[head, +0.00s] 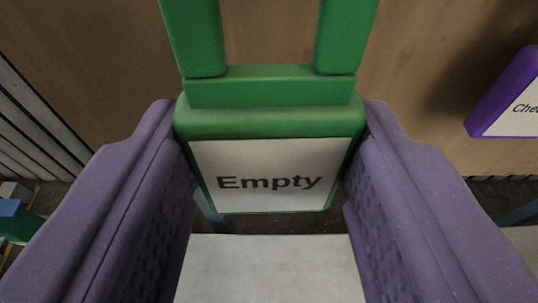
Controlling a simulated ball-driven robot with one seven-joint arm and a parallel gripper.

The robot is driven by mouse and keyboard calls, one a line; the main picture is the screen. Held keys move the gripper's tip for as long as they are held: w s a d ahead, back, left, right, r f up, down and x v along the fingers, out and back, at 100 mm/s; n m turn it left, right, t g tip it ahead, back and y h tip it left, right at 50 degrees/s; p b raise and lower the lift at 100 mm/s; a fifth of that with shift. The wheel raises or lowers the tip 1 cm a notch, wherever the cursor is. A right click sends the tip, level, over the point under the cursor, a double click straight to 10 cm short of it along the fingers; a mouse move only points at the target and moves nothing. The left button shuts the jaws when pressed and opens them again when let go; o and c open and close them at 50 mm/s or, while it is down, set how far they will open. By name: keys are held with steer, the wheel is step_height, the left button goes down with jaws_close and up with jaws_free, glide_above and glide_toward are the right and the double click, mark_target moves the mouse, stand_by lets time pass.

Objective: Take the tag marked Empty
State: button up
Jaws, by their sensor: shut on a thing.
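The green tag marked Empty (271,125) is in the middle of the head view, with a white label facing me and two green bars rising from its top. My gripper (270,165) has its two purple fingers on the left and right sides of the tag. The fingers are shut on the tag's sides, and the label is upright and readable between them. I cannot tell whether the tag still touches anything behind it.
A purple tag (512,100) with a label starting "Che" is at the right edge, in front of a brown wooden panel (430,60). A pale surface (270,265) lies below the Empty tag. A green and blue object (15,220) is at the lower left.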

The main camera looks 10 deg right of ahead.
steer(key=shift+s+a, duration=0.1)
steer(key=shift+s, duration=0.45)
steer(key=s+a+p, duration=0.1)
steer(key=s, duration=0.7)
steer(key=shift+a+p, duration=0.3)
